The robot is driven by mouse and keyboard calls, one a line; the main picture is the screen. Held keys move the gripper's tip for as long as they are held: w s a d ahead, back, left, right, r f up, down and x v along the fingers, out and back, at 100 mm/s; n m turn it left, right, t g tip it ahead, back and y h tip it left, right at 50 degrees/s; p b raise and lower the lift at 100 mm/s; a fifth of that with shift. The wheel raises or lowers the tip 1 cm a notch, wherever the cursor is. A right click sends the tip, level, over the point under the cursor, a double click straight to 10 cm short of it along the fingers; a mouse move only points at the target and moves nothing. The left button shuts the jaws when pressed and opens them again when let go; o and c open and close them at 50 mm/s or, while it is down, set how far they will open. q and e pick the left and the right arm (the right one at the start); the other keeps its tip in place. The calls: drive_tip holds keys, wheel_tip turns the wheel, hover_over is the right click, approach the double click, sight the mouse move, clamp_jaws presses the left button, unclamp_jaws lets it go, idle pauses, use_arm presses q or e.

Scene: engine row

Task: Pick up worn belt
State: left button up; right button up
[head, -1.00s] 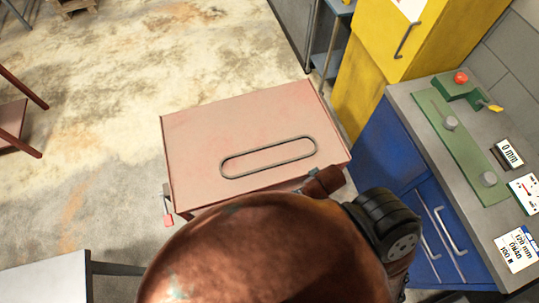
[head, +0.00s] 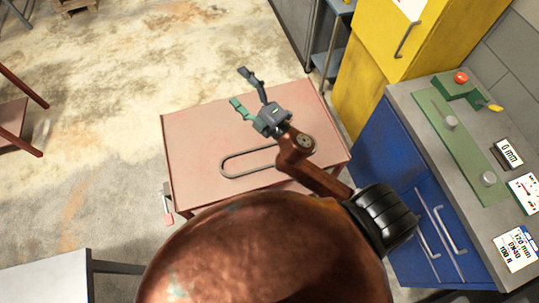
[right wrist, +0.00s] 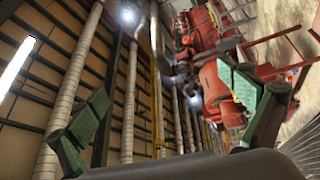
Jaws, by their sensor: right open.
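The worn belt (head: 236,157) is a thin dark loop lying flat on the reddish table (head: 190,150) in the head view. Its right part is hidden behind my right arm. My right gripper (head: 240,88) is open and empty, above the table's far side and beyond the belt in the picture. Its green-padded fingers also show spread apart in the right wrist view (right wrist: 170,115), with nothing between them. That view looks out at the hall and does not show the belt. My left gripper is not in view.
A grey-topped bench (head: 420,130) with blue drawers, a green fixture and a red button stands right of the table. A yellow cabinet (head: 385,60) stands behind it. A pale table corner (head: 45,280) is at the lower left. Open floor lies left of the table.

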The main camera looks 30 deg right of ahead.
drive_tip(key=s+a+r+n+g+y, duration=0.1)
drive_tip(key=s+a+n+g+y, duration=0.15)
drive_tip(key=a+n+y, duration=0.35)
drive_tip(key=s+a+r+n+g+y, duration=0.1)
drive_tip(key=s+a+n+g+y, duration=0.2)
drive_tip(key=a+n, duration=0.55)
drive_tip(key=s+a+f+n+g+y, duration=0.2)
drive_tip(key=a+f+n+g+y, duration=0.1)
drive_tip(key=a+n+g, duration=0.25)
drive_tip(key=n+g+h, duration=0.9)
drive_tip(key=n+h, duration=0.4)
drive_tip(key=h, duration=0.4)
hover_over(269, 156)
wheel_tip(269, 156, down, 27)
wheel_tip(269, 156, down, 6)
drive_tip(key=shift+s+f+p, duration=0.15)
drive_tip(key=shift+p, duration=0.85)
drive_tip(key=shift+f, duration=0.55)
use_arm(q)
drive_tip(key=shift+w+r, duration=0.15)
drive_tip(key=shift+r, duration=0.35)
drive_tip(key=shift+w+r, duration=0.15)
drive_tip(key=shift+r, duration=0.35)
